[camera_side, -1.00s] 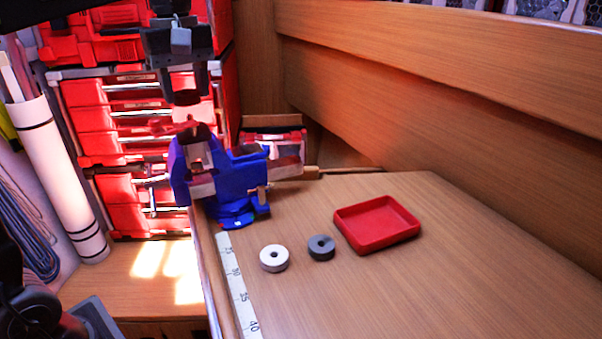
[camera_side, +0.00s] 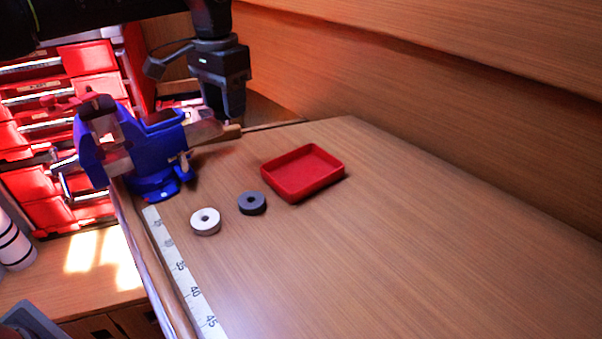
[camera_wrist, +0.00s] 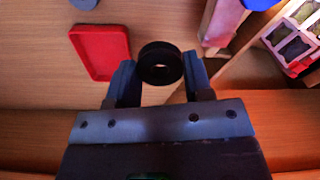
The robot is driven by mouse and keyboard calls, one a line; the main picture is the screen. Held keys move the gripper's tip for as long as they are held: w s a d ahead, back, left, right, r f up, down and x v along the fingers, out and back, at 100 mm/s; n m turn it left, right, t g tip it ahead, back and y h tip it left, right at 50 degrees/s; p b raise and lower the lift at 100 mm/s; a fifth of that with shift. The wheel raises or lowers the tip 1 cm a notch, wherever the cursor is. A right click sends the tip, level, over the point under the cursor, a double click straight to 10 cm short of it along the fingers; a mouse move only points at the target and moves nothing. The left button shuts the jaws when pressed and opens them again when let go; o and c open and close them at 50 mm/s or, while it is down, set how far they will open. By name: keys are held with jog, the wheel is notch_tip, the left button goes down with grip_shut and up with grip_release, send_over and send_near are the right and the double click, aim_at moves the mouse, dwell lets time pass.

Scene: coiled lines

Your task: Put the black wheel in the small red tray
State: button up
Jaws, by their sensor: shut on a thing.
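My gripper (camera_wrist: 160,72) is shut on the black wheel (camera_wrist: 160,50), which sits between the fingertips with its hole showing in the wrist view. In the side view my gripper (camera_side: 230,112) hangs fingers-down behind the vise, above the bench; the held wheel is hard to make out there. The small red tray (camera_side: 303,172) lies empty on the bench, right of and nearer than my gripper. In the wrist view the tray (camera_wrist: 102,50) is to the left of the held wheel, apart from it.
A grey wheel (camera_side: 252,203) and a white wheel (camera_side: 205,222) lie flat on the bench left of the tray. A blue vise (camera_side: 150,155) stands at the bench's left edge, near my gripper. A ruler strip (camera_side: 180,270) runs along that edge. The bench right of the tray is clear.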

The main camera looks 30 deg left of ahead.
send_over(290, 182)
notch_tip(290, 182, down, 7)
jog(key=shift+f, duration=2.05)
jog(key=shift+f, duration=0.1)
jog(key=o, duration=0.6)
notch_tip(290, 182, up, 12)
jog(key=shift+r, duration=0.1)
